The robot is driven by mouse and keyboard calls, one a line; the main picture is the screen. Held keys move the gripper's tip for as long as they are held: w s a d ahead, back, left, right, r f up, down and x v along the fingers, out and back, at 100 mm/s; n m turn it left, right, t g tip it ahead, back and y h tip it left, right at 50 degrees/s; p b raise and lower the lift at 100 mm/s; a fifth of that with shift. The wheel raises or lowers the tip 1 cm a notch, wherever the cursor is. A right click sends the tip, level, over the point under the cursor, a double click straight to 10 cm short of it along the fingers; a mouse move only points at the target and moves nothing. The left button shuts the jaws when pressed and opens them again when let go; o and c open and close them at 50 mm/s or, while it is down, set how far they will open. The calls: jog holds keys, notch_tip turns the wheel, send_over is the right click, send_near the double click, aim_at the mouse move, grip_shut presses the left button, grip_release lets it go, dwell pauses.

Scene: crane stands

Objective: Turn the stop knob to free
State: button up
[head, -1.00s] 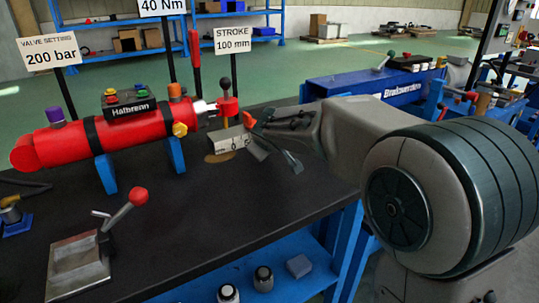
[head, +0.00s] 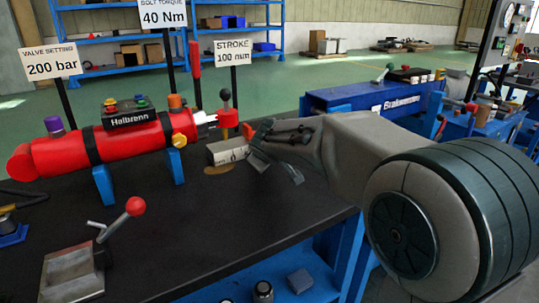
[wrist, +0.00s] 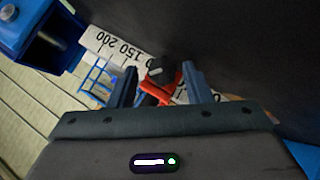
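In the wrist view a round black knob (wrist: 161,69) with a white mark sits on a red part (wrist: 157,92). I take this black knob to be the stop knob. The two fingers of my gripper (wrist: 160,88) stand apart on either side of it, with small gaps seeming to show. In the head view my gripper (head: 268,150) is at the rod end of the red cylinder (head: 65,150), beside a small red part (head: 248,131). The knob itself cannot be made out clearly there.
A scale strip (wrist: 122,50) marked 150 and 200 lies behind the knob. A metal block (head: 228,150) is close to my gripper. A red-ball lever (head: 135,206) stands at the front left of the black bench (head: 190,235). The bench's front middle is clear.

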jog(key=shift+r+m+g+y+p, duration=0.2)
jog(key=shift+m+g+y+p, duration=0.15)
jog(key=shift+p, duration=2.2)
jog(key=m+g+y+p, duration=0.1)
jog(key=p, duration=0.9)
jog(key=shift+w+d+r, duration=0.1)
jog(key=shift+d+r, duration=0.05)
jog(key=g+y+p, duration=0.1)
jog(key=p, duration=0.4)
jog(key=m+y+p, duration=0.1)
jog(key=p, duration=0.5)
jog(key=shift+w+d+g, duration=0.1)
jog(key=shift+d+g, duration=0.1)
jog(key=shift+g, duration=0.15)
jog(key=y+p, duration=0.1)
jog(key=p, duration=0.2)
jog(key=shift+m, duration=0.35)
